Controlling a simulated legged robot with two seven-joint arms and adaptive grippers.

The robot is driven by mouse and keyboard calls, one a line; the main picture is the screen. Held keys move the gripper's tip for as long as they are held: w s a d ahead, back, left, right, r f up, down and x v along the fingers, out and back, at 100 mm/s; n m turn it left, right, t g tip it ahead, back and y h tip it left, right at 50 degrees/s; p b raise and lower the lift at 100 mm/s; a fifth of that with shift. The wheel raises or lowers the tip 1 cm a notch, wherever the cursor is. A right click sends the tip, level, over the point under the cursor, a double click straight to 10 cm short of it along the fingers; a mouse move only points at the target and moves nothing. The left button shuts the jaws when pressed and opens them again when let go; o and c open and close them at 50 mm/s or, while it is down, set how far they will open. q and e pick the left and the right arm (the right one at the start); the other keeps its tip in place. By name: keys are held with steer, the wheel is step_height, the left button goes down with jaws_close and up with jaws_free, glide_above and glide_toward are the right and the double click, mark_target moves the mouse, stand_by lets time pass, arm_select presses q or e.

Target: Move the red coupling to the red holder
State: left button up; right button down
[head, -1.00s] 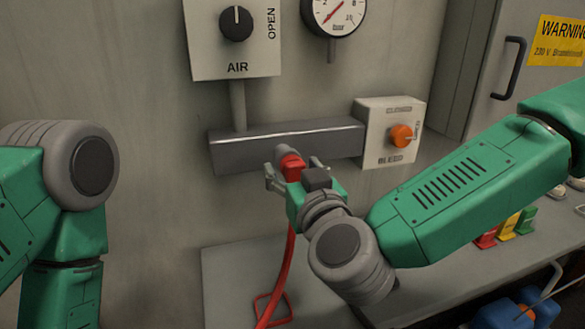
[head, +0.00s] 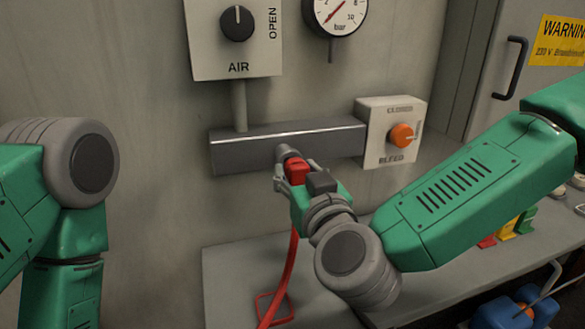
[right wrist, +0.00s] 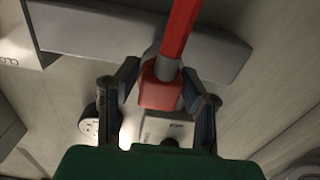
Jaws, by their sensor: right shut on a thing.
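The red coupling (head: 297,171) is at the grey stub (head: 283,151) on the front of the grey manifold bar. I cannot tell whether they still touch. My right gripper (head: 295,176) is shut on the coupling, with a finger on each side. The right wrist view shows the coupling (right wrist: 159,88) between the fingers, with the red hose (right wrist: 180,32) running from it. A red holder (head: 487,242) stands on the bench at the right, partly hidden by my right arm. My left arm shows at the left edge; its gripper is out of view.
The manifold bar (head: 240,152) is on the wall below the AIR valve panel (head: 215,58). The bleed box (head: 378,148) is at its right. Yellow (head: 508,228) and green (head: 526,218) holders stand beside the red one. A red square outline (head: 262,300) marks the bench (head: 235,270).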

mark_target(300, 177)
steer(key=shift+v, duration=2.7)
steer(key=shift+d, duration=0.1)
